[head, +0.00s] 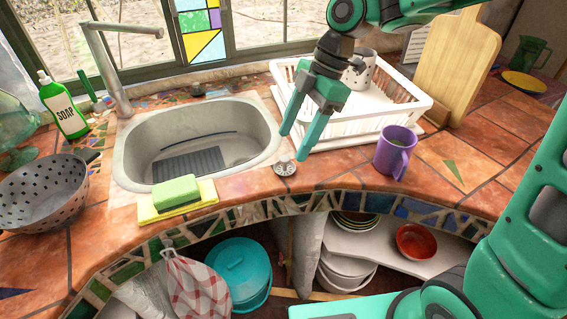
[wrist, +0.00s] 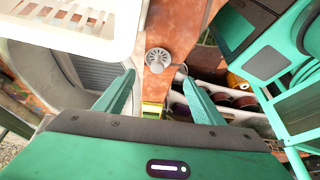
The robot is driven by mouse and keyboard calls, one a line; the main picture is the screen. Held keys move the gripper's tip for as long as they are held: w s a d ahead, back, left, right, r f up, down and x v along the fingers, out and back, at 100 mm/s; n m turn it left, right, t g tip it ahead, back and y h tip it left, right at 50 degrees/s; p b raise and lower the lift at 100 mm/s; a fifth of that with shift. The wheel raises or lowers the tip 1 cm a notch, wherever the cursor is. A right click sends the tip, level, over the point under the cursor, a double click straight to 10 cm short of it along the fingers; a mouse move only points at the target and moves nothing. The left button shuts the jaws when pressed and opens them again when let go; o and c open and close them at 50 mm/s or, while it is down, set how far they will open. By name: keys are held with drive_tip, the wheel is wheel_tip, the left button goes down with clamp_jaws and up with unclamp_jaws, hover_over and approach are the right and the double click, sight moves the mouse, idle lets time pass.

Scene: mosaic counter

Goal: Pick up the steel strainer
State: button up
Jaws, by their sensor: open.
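The steel strainer (head: 284,168) is a small round grey disc with holes. It lies on the tiled counter at the front right of the sink. In the wrist view the strainer (wrist: 157,58) shows whole, just beyond the gap between the fingertips. My gripper (head: 293,147) is open and empty, pointing down above the counter close to the strainer. In the wrist view the two teal fingers of my gripper (wrist: 159,77) are spread wide with nothing between them. I cannot tell the exact height of the fingertips over the strainer.
A white dish rack (head: 350,135) stands behind my gripper, and a purple mug (head: 394,150) stands to the right. The sink (head: 135,165) is to the left, with a green sponge (head: 175,191) on its front edge. A grey colander (head: 45,190) sits far left. The counter's front edge is close.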

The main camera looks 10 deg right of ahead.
sight(286, 157)
drive_tip(key=shift+x, duration=1.05)
drive_tip(key=shift+w+x, duration=0.2)
drive_tip(key=shift+x, duration=1.05)
drive_tip(key=shift+w+x, duration=0.25)
drive_tip(key=shift+x, duration=1.05)
drive_tip(key=shift+d+f, duration=0.1)
drive_tip(key=shift+d, duration=0.05)
drive_tip(key=c, duration=1.1)
